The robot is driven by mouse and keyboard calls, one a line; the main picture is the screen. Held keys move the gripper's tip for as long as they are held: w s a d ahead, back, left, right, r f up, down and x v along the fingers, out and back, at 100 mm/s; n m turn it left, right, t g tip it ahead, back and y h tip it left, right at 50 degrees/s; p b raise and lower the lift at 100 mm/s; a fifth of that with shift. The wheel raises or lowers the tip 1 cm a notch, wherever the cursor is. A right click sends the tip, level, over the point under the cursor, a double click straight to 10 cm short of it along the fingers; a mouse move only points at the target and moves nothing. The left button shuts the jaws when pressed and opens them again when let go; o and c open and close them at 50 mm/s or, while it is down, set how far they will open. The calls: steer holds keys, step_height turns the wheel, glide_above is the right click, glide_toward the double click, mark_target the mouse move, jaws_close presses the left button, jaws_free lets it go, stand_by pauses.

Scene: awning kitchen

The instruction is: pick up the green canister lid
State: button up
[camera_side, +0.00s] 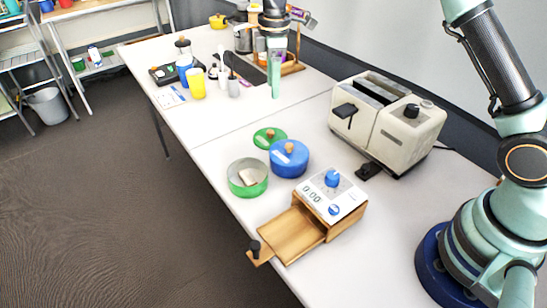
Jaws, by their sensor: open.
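The green canister lid (268,138) is a flat green disc with a light wooden knob. It lies on the white table, just behind and left of the blue canister (289,161). The open green canister (246,184) stands in front of it with a pale piece inside. My gripper (275,90) is at the top middle of the picture, pointing down, well apart from the lid. One teal finger shows clearly; the other is hard to make out. Nothing is seen held in it.
A cream toaster (387,124) stands to the right of the canisters. A wooden box with a scale-like top (332,195) and an open drawer (292,235) is in front. A yellow cup (196,83) and other kitchen things stand farther back. The table left of the lid is clear.

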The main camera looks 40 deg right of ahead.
mark_target(271, 131)
steer(key=shift+n, duration=0.4)
steer(key=f, duration=1.4)
steer(key=shift+w+a, duration=0.15)
steer(key=shift+w, duration=0.1)
jaws_close()
